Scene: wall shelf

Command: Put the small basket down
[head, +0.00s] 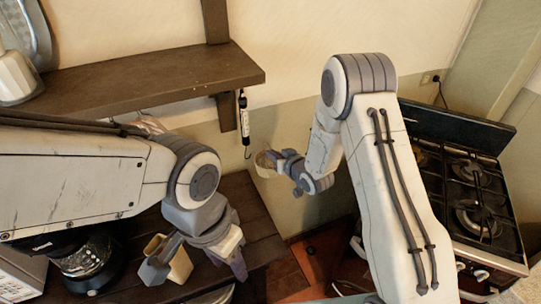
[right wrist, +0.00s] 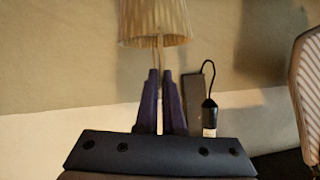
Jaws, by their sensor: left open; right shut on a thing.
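The small basket (head: 264,164) is a pale, ribbed cup shape, held in the air in front of the wall, right of the lower wooden counter. My right gripper (head: 277,158) is shut on its thin handle. In the right wrist view, the basket (right wrist: 156,22) is beyond the purple fingertips (right wrist: 160,75), which close on the handle. A black hanging scale (head: 243,115) with a hook hangs from the shelf; it also shows in the right wrist view (right wrist: 209,112), beside the fingers and apart from the basket. My left gripper (head: 198,268) is open above the counter.
The wooden wall shelf (head: 150,82) holds a white jar (head: 16,78). On the dark counter (head: 262,235) stand a beige open container (head: 178,262) by my left gripper and a black appliance (head: 85,260). A gas stove (head: 475,195) is at right.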

